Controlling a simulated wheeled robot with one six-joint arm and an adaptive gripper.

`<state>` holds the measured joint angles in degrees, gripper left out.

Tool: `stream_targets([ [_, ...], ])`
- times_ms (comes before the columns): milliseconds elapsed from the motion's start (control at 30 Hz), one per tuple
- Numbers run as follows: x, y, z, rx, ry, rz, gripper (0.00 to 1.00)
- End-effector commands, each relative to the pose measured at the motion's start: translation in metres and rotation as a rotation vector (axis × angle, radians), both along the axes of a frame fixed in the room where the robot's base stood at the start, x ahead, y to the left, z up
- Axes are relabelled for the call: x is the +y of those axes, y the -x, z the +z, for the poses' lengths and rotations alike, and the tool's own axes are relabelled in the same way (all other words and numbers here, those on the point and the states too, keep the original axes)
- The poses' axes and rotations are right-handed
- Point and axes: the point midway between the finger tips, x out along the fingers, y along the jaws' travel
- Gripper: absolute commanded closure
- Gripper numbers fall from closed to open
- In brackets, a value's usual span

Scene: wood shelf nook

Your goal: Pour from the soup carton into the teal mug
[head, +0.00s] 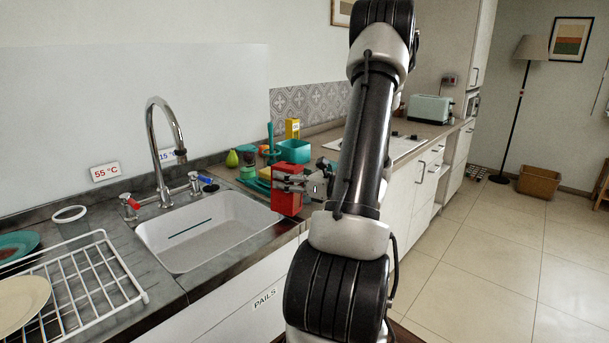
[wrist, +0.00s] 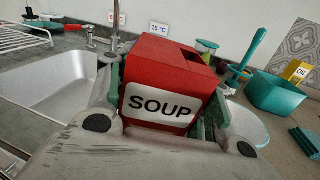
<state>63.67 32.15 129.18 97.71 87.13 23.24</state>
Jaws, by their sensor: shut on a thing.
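The red soup carton (head: 288,201) is held by my gripper (head: 308,186) near the counter's front edge, right of the sink. In the wrist view the carton (wrist: 165,72) sits between the two fingers, its white SOUP label facing the camera and a dark opening on its top. It looks about upright in the head view. I cannot make out the teal mug for certain. A small green cup-like thing (head: 248,172) stands behind the carton. A pale round rim (wrist: 251,126) shows partly behind the right finger in the wrist view.
A teal tub (head: 294,151) and a yellow oil box (head: 292,128) stand behind the carton. A green pear (head: 232,159) is nearby. The sink (head: 205,230) with its faucet (head: 165,130) lies left, then a white dish rack (head: 85,285). A stove (head: 385,146) is farther right.

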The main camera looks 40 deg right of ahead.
Motion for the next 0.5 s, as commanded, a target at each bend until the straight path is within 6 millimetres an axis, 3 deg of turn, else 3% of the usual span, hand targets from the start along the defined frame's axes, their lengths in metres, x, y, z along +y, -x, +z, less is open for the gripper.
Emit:
stream_targets([
  [500, -0.013, -0.004, 0.012, 0.063, -0.193, 0.0, 0.91],
])
